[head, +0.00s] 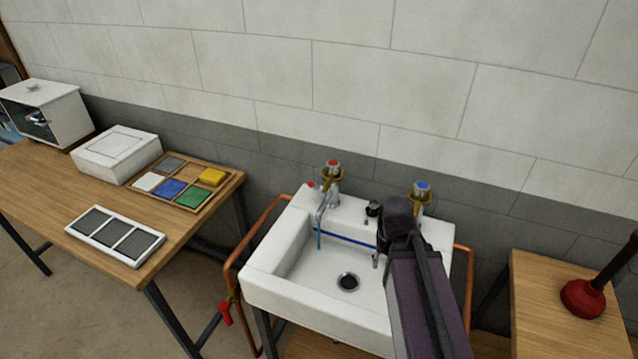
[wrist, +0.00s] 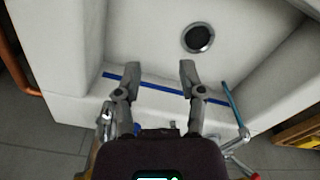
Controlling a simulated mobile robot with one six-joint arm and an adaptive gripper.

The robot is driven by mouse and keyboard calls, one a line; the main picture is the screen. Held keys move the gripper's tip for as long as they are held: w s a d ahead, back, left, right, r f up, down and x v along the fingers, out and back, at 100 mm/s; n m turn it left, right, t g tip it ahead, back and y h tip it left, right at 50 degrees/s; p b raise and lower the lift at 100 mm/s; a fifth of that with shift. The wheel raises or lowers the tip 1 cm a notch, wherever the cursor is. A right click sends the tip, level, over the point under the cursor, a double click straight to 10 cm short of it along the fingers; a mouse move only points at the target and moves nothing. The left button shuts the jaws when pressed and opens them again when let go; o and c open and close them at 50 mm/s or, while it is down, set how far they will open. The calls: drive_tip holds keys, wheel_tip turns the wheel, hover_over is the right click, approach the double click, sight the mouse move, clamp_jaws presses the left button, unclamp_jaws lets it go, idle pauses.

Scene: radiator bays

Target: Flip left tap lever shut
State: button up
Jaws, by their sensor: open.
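The left tap (head: 331,190) has a red-marked top and a brass collar, and stands at the back left of the white sink (head: 265,282). A small red-tipped piece (head: 310,185), seemingly its lever, sticks out to the left. A thin teal stream (head: 318,238) hangs below its spout; it shows at the right of the wrist view (wrist: 232,103). My gripper (head: 373,235) is over the basin, right of the left tap and apart from it. Its fingers (wrist: 158,75) are spread and empty in the wrist view. The right tap (head: 422,195), blue-topped, is partly hidden by my arm.
A blue line (head: 345,239) crosses the basin's back; the drain (head: 348,281) lies in its floor. A copper pipe (head: 229,270) with a red valve handle (head: 225,313) runs left of the sink. A table (head: 200,223) stands left, a plunger (head: 583,297) right.

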drive_tip(key=shift+w+r, duration=0.1)
drive_tip(key=shift+w, duration=0.1)
drive_tip(key=c, duration=0.3)
drive_tip(key=shift+w+a+r, duration=0.15)
drive_tip(key=shift+w+r, duration=0.05)
drive_tip(key=shift+w, duration=0.1)
clamp_jaws()
drive_tip(key=w+a+r+m+p, duration=0.2)
drive_tip(key=w+a+r+p, duration=0.3)
drive_tip(key=w, duration=0.4)
drive_tip(key=w+a+r+m+y+p, duration=0.1)
drive_tip(key=w+a+r+p, duration=0.4)
drive_tip(key=w, duration=0.5)
drive_tip(key=w+a+r+m+p, duration=0.3)
drive_tip(key=w+a+r+p, duration=0.2)
drive_tip(key=w, duration=0.4)
drive_tip(key=shift+w+a+t+y, duration=0.15)
drive_tip(key=shift+a+t+y, duration=0.15)
drive_tip(key=shift+a, duration=0.35)
